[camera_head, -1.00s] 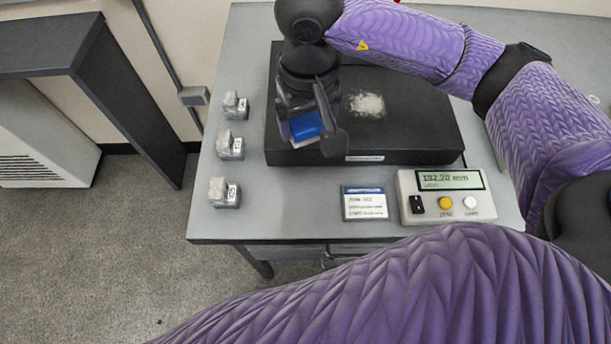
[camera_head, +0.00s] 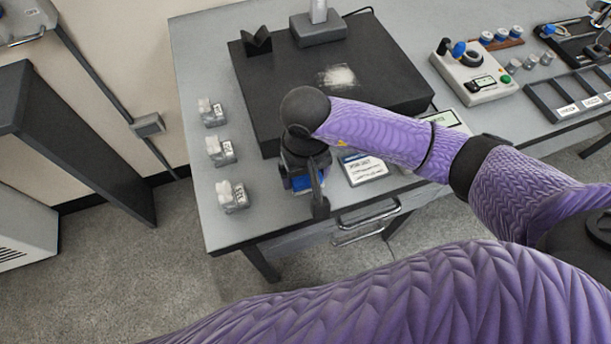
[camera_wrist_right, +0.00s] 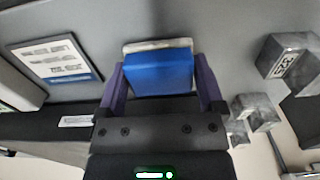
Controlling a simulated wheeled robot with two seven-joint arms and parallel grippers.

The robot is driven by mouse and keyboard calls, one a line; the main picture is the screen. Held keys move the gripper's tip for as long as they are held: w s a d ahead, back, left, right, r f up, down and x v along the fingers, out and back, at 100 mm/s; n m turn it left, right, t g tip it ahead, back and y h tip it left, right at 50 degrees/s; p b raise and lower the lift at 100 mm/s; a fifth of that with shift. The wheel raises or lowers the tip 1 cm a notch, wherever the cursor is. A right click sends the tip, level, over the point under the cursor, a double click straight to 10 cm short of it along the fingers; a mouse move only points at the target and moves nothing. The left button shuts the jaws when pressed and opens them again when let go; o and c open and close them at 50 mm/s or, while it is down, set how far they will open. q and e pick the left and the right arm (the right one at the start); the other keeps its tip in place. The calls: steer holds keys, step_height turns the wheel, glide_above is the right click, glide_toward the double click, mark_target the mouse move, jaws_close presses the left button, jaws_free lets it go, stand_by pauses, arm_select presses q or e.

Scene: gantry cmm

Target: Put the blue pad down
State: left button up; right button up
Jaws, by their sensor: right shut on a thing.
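My right gripper (camera_head: 308,196) is shut on the blue pad (camera_head: 301,184). In the head view they are in front of the black slab (camera_head: 390,75), over the grey table's front strip near its edge. The wrist view shows the blue pad (camera_wrist_right: 158,74), with a whitish layer along its far edge, between the two purple fingers of my right gripper (camera_wrist_right: 160,82). Grey tabletop shows behind it; whether the pad touches the table cannot be told. My left gripper is not in view.
Several small metal blocks with labels (camera_head: 231,196) stand along the table's left side. A label card (camera_head: 362,168) lies right of the gripper. A white powdery patch (camera_head: 337,76) is on the slab. A control box (camera_head: 475,78) stands further right.

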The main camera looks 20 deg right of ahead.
steer(key=shift+f, duration=0.65)
steer(key=shift+r, duration=0.1)
steer(key=o, duration=1.1)
step_height(320, 180, up, 12)
steer(key=p, duration=0.2)
steer(key=shift+p, duration=0.3)
